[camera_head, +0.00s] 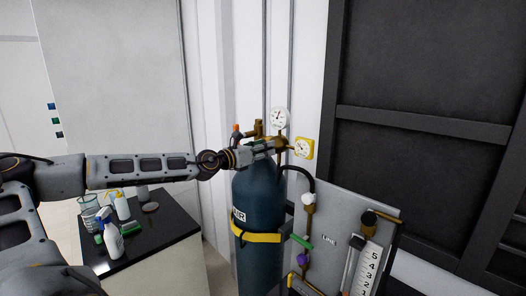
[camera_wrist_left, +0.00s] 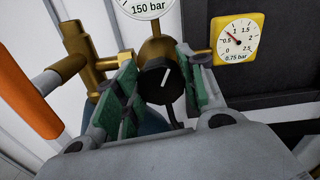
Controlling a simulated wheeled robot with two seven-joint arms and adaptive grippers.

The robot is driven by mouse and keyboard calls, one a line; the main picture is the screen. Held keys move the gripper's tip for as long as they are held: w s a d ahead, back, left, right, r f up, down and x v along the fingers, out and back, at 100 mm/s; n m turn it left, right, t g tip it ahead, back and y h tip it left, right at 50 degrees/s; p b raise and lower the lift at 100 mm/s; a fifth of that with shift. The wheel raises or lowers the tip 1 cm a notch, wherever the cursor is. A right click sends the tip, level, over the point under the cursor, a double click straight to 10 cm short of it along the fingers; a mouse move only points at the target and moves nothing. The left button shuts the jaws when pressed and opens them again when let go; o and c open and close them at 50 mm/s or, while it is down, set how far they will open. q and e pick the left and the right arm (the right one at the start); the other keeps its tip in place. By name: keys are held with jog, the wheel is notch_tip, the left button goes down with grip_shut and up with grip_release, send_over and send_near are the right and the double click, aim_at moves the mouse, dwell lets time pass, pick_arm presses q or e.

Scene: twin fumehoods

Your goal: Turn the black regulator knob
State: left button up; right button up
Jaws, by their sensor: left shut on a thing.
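The black regulator knob (camera_wrist_left: 161,80) has a white pointer line tilted slightly right of straight up. It sits on the brass regulator (camera_wrist_left: 158,48) on top of the dark blue gas cylinder (camera_head: 258,198). My left gripper (camera_wrist_left: 156,88) has its green-padded fingers on either side of the knob and is shut on it. In the head view my left gripper (camera_head: 262,148) reaches the regulator from the left and hides the knob. The yellow gauge (camera_wrist_left: 238,40) reads about 0.75 bar. The round white gauge (camera_wrist_left: 146,6) shows 150 bar and is partly cut off. My right gripper is out of view.
A yellow strap (camera_head: 258,236) rings the cylinder. A grey panel (camera_head: 340,207) with valves and a flow scale stands right of it. A black-topped bench (camera_head: 160,232) with several bottles is at left, below my arm. An orange handle (camera_wrist_left: 24,92) is left of the regulator.

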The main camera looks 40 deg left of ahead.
pick_arm(q)
jog(key=shift+a+f+n+b, duration=0.1)
jog(key=shift+n+b, duration=1.3)
jog(key=shift+b, duration=0.1)
jog(key=shift+n+b, duration=0.9)
jog(key=shift+n, duration=0.5)
jog(key=o, duration=1)
jog(key=shift+s, duration=0.25)
